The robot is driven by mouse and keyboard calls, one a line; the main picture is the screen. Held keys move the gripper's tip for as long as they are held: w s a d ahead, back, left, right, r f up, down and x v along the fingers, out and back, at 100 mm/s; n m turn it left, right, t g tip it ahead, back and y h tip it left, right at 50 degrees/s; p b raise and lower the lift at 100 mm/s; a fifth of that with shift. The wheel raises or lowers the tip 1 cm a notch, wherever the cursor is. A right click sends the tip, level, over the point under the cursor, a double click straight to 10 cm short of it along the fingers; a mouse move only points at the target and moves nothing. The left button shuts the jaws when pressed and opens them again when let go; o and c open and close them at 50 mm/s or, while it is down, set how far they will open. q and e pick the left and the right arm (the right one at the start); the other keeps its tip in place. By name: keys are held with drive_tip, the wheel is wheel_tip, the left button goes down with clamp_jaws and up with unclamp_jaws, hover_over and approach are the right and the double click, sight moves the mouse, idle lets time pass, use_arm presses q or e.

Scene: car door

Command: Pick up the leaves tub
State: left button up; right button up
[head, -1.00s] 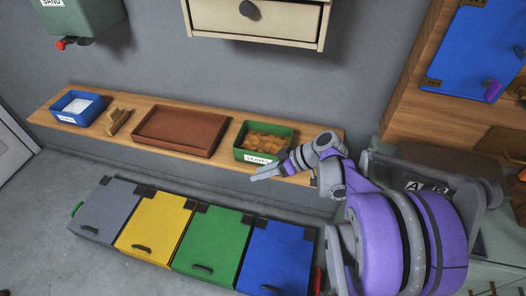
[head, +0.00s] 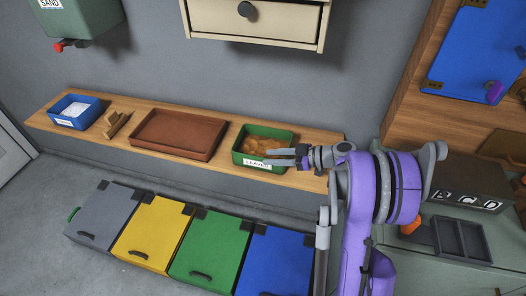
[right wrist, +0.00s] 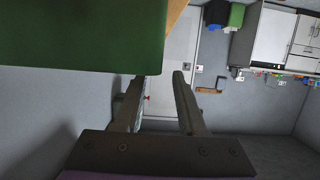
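The leaves tub (head: 239,158) is a green open box with a white "LEAVES" label on its front and brown leaves inside. It stands upright on the wooden shelf. My right gripper (head: 267,157) is open, with its two fingers apart at the tub's right side, reaching left across its front right part in the head view. In the right wrist view the tub's green side (right wrist: 80,35) fills the upper left, and nothing shows between the right gripper's fingers (right wrist: 158,78). I cannot tell whether a finger touches the tub. My left gripper is not in view.
On the shelf (head: 222,170), a brown tray (head: 178,135), a small wooden piece (head: 117,124) and a blue tub (head: 77,112) stand to the left. Lidded grey, yellow, green and blue bins (head: 211,245) are below. A drawer (head: 255,22) hangs above.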

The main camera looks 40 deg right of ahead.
drive_tip(key=x, duration=0.4)
drive_tip(key=shift+w+f, duration=0.15)
clamp_jaws()
idle(1.2)
